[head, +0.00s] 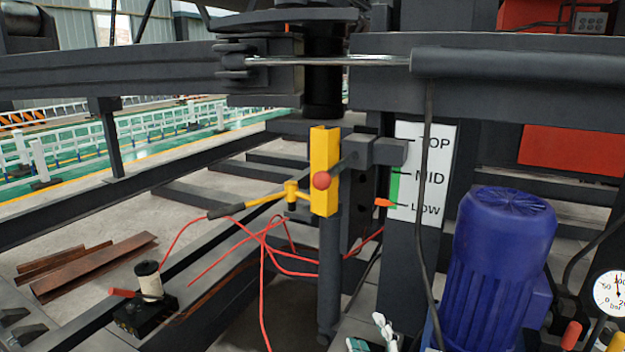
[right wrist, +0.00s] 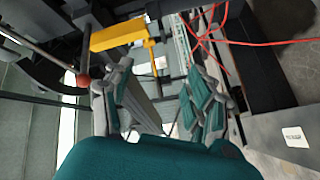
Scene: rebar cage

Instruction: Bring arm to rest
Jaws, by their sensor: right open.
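My right gripper (head: 371,336) shows only by its tips at the bottom edge of the head view, left of the blue motor. In the right wrist view its teal and grey fingers (right wrist: 162,98) stand apart with nothing between them. A yellow lever block (head: 325,170) with a red ball knob is above and left of the gripper in the head view. A yellow handle (head: 291,195) with a black grip sticks out to its left. The block also shows in the right wrist view (right wrist: 117,35), beyond the fingers. My left gripper is not visible.
A blue motor (head: 503,260) and a pressure gauge (head: 612,291) stand at right. A TOP/MID/LOW board (head: 425,165) has an orange pointer at LOW. Red wires (head: 265,255) hang loosely near a spool (head: 149,281). Dark beams cross above. Rusty bars (head: 95,268) lie on the floor.

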